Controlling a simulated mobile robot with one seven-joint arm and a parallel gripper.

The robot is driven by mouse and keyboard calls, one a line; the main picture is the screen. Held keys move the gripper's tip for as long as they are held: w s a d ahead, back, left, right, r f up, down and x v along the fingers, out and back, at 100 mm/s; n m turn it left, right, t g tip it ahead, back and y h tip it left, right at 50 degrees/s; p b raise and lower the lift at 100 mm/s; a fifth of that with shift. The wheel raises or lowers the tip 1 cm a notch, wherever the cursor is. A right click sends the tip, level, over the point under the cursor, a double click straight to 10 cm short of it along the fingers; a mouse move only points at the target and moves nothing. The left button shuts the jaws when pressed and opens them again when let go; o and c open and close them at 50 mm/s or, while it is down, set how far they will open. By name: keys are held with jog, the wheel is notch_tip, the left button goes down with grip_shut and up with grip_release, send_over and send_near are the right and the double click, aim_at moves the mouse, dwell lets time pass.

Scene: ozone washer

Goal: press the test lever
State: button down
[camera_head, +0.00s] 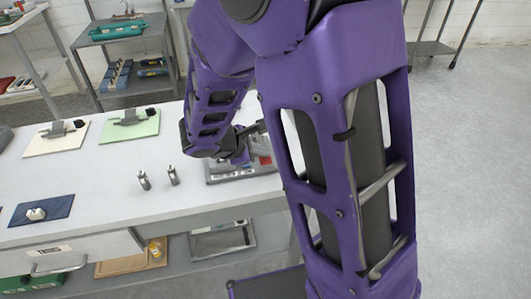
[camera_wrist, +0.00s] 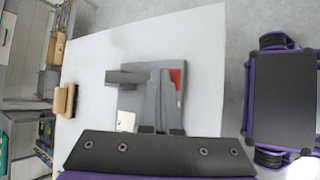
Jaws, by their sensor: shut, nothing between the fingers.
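A flat grey device (camera_head: 228,176) with a red patch lies on the white bench, partly hidden behind my arm. It also shows in the wrist view (camera_wrist: 135,98), with the red patch on its right side. A darker grey bar (camera_wrist: 124,77), which looks like the test lever, sticks out to the left over the device. My gripper (camera_wrist: 160,74) is shut and empty, with its fingers over the device and their tips close to the bar. I cannot tell whether they touch. In the head view my gripper (camera_head: 241,157) is low over the device, partly hidden.
Two small metal cylinders (camera_head: 158,179) stand on the bench left of the device. A green board (camera_head: 130,126), a cream board (camera_head: 57,138) and a blue mat (camera_head: 41,211) carry small parts farther left. Bare bench lies between them. Shelving stands behind.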

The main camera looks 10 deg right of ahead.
jog(key=shift+f, duration=0.6)
dwell(0.7)
jog(key=shift+r, duration=0.1)
jog(key=shift+r+p, duration=1.35)
jog(key=shift+r, duration=0.55)
jog(key=shift+r, duration=0.1)
notch_tip(320, 180, up, 5)
jog(key=p, duration=0.3)
jog(key=shift+p, duration=0.35)
